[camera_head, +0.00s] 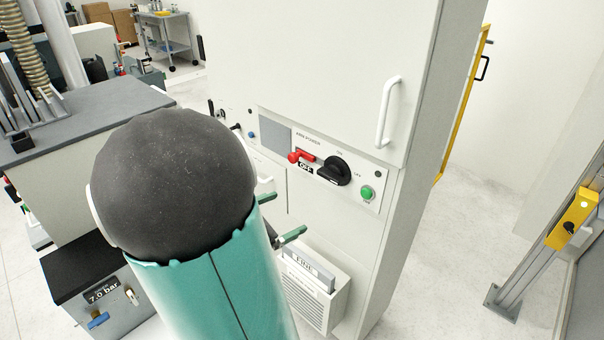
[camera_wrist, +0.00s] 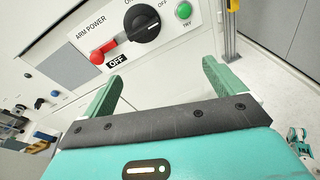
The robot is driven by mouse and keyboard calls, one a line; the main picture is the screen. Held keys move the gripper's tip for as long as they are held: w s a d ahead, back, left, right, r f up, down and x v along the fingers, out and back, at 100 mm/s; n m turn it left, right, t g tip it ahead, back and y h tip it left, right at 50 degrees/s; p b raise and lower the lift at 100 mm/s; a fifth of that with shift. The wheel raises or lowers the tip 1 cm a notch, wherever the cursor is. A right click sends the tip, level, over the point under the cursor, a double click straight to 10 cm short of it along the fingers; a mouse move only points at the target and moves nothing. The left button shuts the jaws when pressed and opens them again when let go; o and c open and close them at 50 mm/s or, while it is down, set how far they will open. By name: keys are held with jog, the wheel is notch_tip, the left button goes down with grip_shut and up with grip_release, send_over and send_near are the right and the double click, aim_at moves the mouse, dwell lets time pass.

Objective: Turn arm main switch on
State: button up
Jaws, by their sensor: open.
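The black rotary switch knob (camera_head: 334,170) is on the white cabinet's ARM POWER panel (camera_head: 300,150). It also shows near the top of the wrist view (camera_wrist: 143,24), beyond my fingers. ON and OFF lettering is printed around it, and a black OFF tag (camera_head: 305,168) is beside it. A red lever-like part (camera_head: 301,157) is left of the knob; I cannot tell whether they touch. My gripper (camera_head: 279,217) is open and empty, below and left of the knob in the head view. In the wrist view both green fingers (camera_wrist: 160,74) are spread towards the panel, apart from the knob.
A green button (camera_head: 367,192) is right of the knob. A white door handle (camera_head: 387,110) projects above it. A vented box marked FINE (camera_head: 315,295) is below my gripper. A grey-topped bench (camera_head: 85,112) stands left. Open floor lies right of the cabinet.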

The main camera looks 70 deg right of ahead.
aim_at(327, 178)
jog(key=s+d+n, duration=0.1)
jog(key=s+d, duration=0.1)
jog(key=d, duration=0.3)
jog(key=s+d+n+h, duration=0.1)
jog(key=s+d, duration=0.1)
jog(key=d, duration=0.4)
jog(key=s+d+n+h, duration=0.1)
jog(key=s+d, duration=0.1)
jog(key=d, duration=0.3)
jog(key=shift+d+f+t, duration=0.1)
jog(key=shift+d+t, duration=0.15)
jog(key=shift+t, duration=0.05)
jog(key=c, duration=1)
